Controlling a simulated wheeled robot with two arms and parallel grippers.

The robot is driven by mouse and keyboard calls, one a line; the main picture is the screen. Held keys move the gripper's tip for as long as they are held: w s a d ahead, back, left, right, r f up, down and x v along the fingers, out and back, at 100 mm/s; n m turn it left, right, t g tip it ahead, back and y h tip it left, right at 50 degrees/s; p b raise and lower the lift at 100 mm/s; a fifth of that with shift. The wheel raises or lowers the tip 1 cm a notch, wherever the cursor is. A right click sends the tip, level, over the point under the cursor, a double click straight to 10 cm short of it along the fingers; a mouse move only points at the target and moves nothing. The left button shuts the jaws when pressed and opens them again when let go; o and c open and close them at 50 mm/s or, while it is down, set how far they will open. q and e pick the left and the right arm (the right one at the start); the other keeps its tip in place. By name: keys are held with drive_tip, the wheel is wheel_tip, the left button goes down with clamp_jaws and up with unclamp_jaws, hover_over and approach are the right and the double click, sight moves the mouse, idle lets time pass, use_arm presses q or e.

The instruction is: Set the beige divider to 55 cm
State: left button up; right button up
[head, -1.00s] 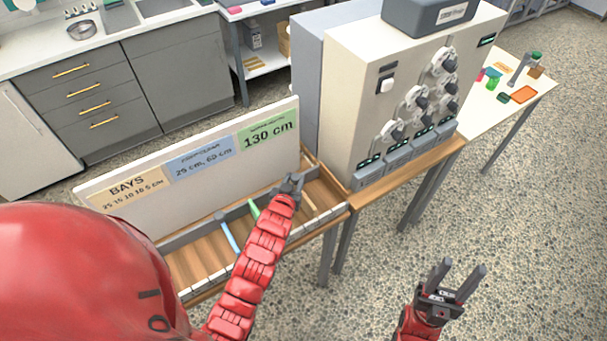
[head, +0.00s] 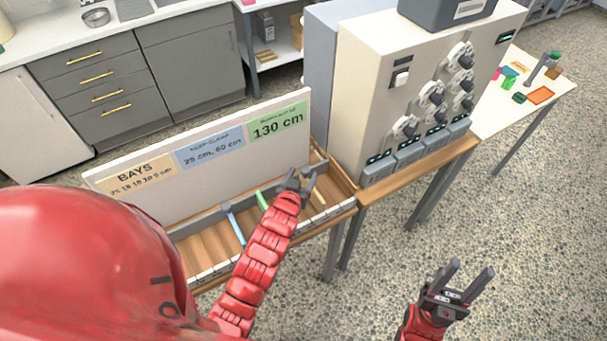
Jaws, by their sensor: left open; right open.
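The beige divider (head: 318,196) stands across the right part of the long wooden tray (head: 206,243), partly hidden by my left gripper. My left gripper (head: 299,177) is over the tray just left of the beige divider, its fingers apart and nothing visible between them. I cannot tell whether a finger touches the divider. A green divider (head: 262,200) stands left of the gripper, and a blue divider (head: 236,229) stands further left. The scale on the tray's front edge is too small to read. My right gripper (head: 471,270) is open and empty over the floor at the lower right.
A white board (head: 205,185) behind the tray carries tan, blue and green labels; the green one reads 130 cm. A large cream cabinet (head: 370,110) with knobs stands right of the tray. A white table (head: 500,105) with small items is beyond it. Floor at right is clear.

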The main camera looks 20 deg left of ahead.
use_arm(q)
drive_tip(key=p+v, duration=0.4)
drive_tip(key=v, duration=1.1)
